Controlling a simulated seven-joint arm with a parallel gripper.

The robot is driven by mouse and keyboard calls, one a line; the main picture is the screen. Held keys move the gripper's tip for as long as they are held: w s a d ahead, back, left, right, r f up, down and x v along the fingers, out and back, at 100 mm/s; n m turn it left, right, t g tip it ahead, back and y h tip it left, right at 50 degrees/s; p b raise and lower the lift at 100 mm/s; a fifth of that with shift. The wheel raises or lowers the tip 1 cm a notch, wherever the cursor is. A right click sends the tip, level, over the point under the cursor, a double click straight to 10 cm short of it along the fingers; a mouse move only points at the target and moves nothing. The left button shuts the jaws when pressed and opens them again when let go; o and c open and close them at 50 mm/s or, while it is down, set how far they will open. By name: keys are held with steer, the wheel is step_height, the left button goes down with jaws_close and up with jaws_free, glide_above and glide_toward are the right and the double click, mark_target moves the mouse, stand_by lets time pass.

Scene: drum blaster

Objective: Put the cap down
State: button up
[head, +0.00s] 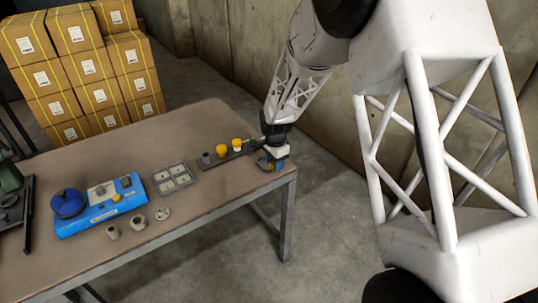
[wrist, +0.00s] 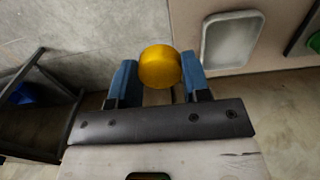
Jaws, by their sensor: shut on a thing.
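My gripper (head: 272,163) is low at the right end of the table, beside the dark rack (head: 247,149). In the wrist view its two blue fingers are shut on a round yellow cap (wrist: 160,66), which shows between the fingertips. Two other yellow pieces (head: 222,150) (head: 237,143) and a grey piece (head: 206,158) stand along the rack. I cannot tell whether the held cap touches anything below it.
A grey compartment tray (head: 163,188) lies left of the rack. A blue unit (head: 92,219) with a round blue part (head: 69,203) stands farther left. Small grey cups (head: 140,222) and a disc (head: 162,213) sit in front. The table's right edge is close to my gripper.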

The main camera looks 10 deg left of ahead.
steer(key=w+a, duration=0.1)
steer(key=w, duration=0.2)
steer(key=w+a, duration=0.1)
steer(key=w, duration=0.2)
steer(key=w+a+f, duration=0.1)
steer(key=w+a, duration=0.1)
steer(key=w, duration=0.1)
steer(key=shift+w, duration=0.15)
steer(key=shift+f, duration=1.7)
steer(key=shift+f, duration=0.6)
steer(key=o, duration=0.9)
step_height(320, 180, up, 13)
steer(key=shift+r, duration=0.15)
